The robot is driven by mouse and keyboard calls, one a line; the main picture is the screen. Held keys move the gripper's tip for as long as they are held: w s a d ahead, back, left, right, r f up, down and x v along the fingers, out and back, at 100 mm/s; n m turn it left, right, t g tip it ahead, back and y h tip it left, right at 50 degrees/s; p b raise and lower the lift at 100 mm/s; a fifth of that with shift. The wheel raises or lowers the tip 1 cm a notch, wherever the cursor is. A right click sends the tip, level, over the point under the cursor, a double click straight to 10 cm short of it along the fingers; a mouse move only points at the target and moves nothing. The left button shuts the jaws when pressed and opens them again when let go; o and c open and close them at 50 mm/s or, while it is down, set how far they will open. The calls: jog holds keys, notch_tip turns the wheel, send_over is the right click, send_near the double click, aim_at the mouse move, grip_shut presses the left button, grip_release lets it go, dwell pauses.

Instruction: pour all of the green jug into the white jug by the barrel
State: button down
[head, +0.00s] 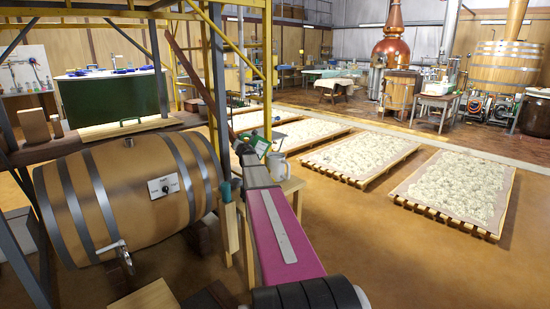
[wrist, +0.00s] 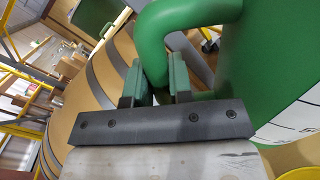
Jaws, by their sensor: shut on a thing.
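The green jug (head: 262,147) is small in the head view, just above and left of the white jug, and looks tilted. The wrist view shows its green body (wrist: 275,60), with a white marked scale, and its thick handle (wrist: 185,15). My gripper (wrist: 158,80) is shut on this handle, with one finger on each side. The white jug (head: 278,168) stands beyond my arm, right of the barrel (head: 130,195), with its handle to the right. My arm hides part of it. The contents of both jugs and any stream between them cannot be made out.
A small wooden stand (head: 294,187) is under the white jug. The barrel has a tap (head: 122,257) at its front left. Yellow scaffold posts (head: 267,70) rise behind my gripper. Low pallets of pale material (head: 455,190) lie right, with open floor before them.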

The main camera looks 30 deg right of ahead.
aim_at(243, 135)
jog(key=shift+f, duration=0.55)
jog(key=shift+m, duration=0.3)
jog(key=shift+s+d+r+m, duration=0.1)
jog(key=shift+d+r+m, duration=0.3)
jog(key=shift+r+m, duration=0.45)
jog(key=shift+s+d+r+m, duration=0.1)
jog(key=shift+d+r+m, duration=0.3)
jog(key=shift+r, duration=0.9)
jog(key=shift+d+r+m, duration=0.35)
jog(key=shift+r+m, duration=0.3)
jog(key=shift+r, duration=0.4)
jog(key=shift+s+d+r+m, duration=0.15)
jog(key=shift+d+r+m, duration=0.85)
jog(key=shift+r, duration=0.2)
jog(key=shift+s+d+r+m, duration=0.1)
jog(key=shift+d+r+m, duration=0.85)
jog(key=shift+r, duration=0.2)
jog(key=shift+w+a+f+n, duration=0.2)
jog(key=shift+a+f+n, duration=0.8)
jog(key=shift+f+n, duration=0.4)
jog(key=shift+w+a+f+n, duration=0.15)
jog(key=shift+a+f+n, duration=0.95)
jog(key=shift+n, duration=0.35)
